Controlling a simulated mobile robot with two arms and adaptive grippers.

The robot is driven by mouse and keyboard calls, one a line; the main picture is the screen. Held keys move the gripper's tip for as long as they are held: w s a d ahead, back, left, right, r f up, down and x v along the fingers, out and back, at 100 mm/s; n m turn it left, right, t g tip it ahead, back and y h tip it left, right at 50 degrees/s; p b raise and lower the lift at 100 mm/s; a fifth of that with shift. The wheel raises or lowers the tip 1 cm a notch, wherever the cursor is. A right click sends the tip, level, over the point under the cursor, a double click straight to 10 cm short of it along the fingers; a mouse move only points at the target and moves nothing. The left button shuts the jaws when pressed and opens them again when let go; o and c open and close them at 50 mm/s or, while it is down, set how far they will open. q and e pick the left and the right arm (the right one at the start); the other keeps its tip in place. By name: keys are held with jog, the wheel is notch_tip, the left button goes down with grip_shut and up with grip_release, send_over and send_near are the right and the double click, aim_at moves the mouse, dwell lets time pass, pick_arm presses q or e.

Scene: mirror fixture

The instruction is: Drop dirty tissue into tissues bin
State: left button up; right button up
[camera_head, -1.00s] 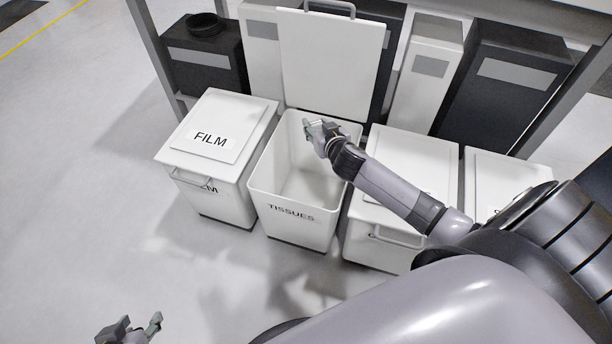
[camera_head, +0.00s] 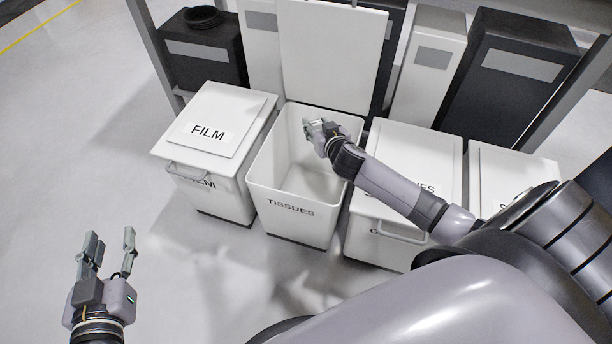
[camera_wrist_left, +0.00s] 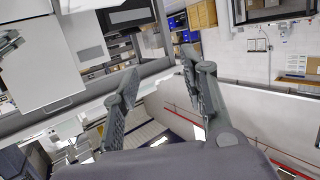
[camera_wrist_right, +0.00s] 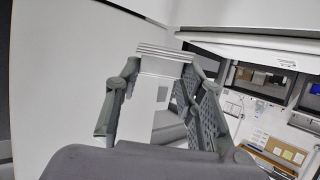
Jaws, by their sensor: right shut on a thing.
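The tissues bin (camera_head: 290,208), white and labelled TISSUES, stands with its lid (camera_head: 332,55) raised upright behind it. My right gripper (camera_head: 316,126) is over the bin's opening, near its back right, shut on a small pale thing that seems to be the tissue. In the right wrist view a pale, layered piece (camera_wrist_right: 165,52) shows by the fingertips; whether it is dirty I cannot tell. My left gripper (camera_head: 111,246) is open and empty, well left of the bin, above the floor. Its spread fingers also show in the left wrist view (camera_wrist_left: 158,78).
The shut FILM bin (camera_head: 215,125) stands left of the tissues bin. Another shut white bin (camera_head: 415,150) stands right, partly behind my right arm, with one more (camera_head: 510,175) beyond. Tall bins (camera_head: 425,70) stand behind under a grey frame. The floor at left is clear.

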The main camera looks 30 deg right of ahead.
jog(key=shift+f+b, duration=0.8)
jog(key=shift+f, duration=0.05)
pick_arm(q)
notch_tip(320, 180, up, 9)
jog(key=d+t+h, duration=0.1)
jog(key=t, duration=0.4)
jog(key=shift+w+d+r+t+h, duration=0.2)
jog(key=shift+t+h, duration=0.1)
jog(key=shift+h, duration=0.1)
pick_arm(e)
jog(key=shift+f, duration=0.15)
jog(key=o, duration=0.7)
jog(key=shift+o, duration=0.2)
jog(key=v, duration=1.2)
jog(key=shift+s, duration=0.1)
